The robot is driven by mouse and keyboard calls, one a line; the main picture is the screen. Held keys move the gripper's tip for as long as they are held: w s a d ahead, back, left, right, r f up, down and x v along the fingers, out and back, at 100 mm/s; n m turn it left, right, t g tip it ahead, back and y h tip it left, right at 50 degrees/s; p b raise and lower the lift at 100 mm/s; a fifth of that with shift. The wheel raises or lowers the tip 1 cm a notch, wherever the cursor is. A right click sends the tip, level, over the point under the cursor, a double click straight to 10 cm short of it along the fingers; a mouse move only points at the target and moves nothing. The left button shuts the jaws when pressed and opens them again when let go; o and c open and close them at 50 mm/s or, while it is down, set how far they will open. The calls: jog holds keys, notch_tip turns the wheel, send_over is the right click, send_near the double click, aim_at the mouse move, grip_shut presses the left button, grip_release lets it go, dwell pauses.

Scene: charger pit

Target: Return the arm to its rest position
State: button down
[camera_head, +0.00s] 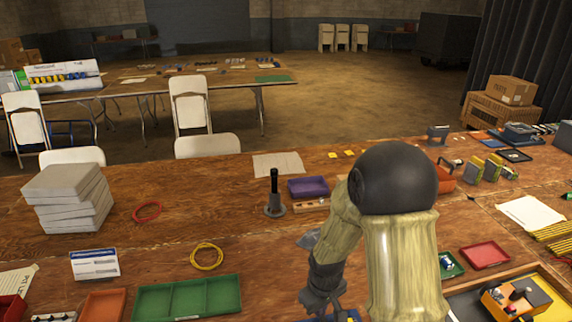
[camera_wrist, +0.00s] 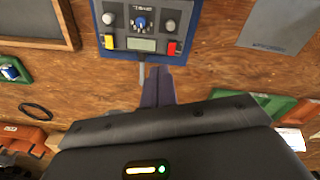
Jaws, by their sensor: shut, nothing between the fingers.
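My arm reaches down over the wooden workbench (camera_head: 165,255) in the head view. My gripper (camera_head: 328,300) is low at the bottom edge of that view, partly cut off, so its fingertips are hard to make out. In the wrist view my gripper (camera_wrist: 158,80) shows its two dark fingers together, shut with nothing between them. They point toward a blue panel device (camera_wrist: 142,44) with knobs and a small display on the bench. My dark wrist housing hides the lower part of the wrist view.
Near my arm are a purple tray (camera_head: 308,187), a black-handled tool on a round base (camera_head: 275,205), a green tray (camera_head: 187,300) and a red tray (camera_head: 485,255). Stacked grey boxes (camera_head: 68,200) stand left. The bench's middle left is fairly open.

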jog(key=s+d+r+m+t, duration=0.2)
jog(key=s+d+r+m, duration=0.4)
jog(key=s+r, duration=0.3)
jog(key=v, duration=0.3)
jog(key=shift+w+d+r, duration=0.15)
jog(key=shift+w+r, duration=0.1)
dwell(0.5)
